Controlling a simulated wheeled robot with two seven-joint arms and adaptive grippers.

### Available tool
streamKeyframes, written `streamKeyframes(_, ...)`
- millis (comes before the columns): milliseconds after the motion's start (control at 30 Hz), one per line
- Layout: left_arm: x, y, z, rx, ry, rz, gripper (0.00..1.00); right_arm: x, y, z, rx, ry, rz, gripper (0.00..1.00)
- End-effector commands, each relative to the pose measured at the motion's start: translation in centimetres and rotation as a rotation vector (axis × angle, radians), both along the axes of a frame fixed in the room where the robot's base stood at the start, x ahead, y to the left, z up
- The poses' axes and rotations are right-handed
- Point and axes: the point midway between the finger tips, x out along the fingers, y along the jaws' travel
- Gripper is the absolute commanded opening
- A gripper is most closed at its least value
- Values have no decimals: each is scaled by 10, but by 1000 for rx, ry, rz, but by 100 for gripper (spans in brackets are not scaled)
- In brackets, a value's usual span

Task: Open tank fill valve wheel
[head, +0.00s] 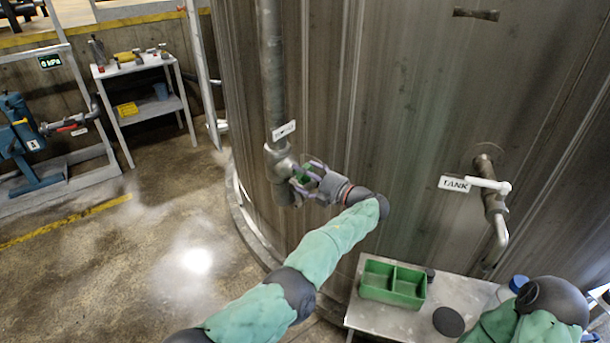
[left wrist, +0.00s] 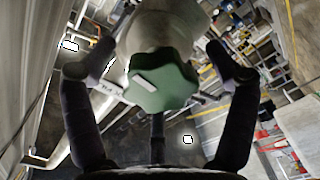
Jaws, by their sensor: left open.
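The green fill valve wheel (head: 302,174) sits on a grey valve body (head: 277,160) in a vertical pipe on the tank's side. My left gripper (head: 316,178) is at the wheel in the head view and hides part of it. In the left wrist view the green wheel (left wrist: 162,82), with a pale mark on its face, lies ahead between the spread fingers of my left gripper (left wrist: 160,78). The fingers are open, with a visible gap on each side of the wheel. My right gripper is not in view.
The large tank (head: 400,90) fills the background. At right, a pipe with a white-handled valve (head: 492,195) carries a TANK label (head: 454,184). A small table with a green divided tray (head: 393,284) stands below. A shelf cart (head: 140,90) stands at left; the floor between is clear.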

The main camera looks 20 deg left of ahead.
Motion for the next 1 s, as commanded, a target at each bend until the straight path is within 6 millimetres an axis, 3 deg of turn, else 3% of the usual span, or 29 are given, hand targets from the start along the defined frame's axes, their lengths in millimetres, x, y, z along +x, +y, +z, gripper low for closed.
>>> streamKeyframes(267, -7, -16, 0, 1, 0, -1, 86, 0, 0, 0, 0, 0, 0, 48)
streamKeyframes(733, -40, -95, 0, 1, 0, -3, 86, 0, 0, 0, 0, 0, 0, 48)
streamKeyframes(1000, -47, -111, 0, 0, 0, 0, 86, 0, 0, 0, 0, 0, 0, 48)
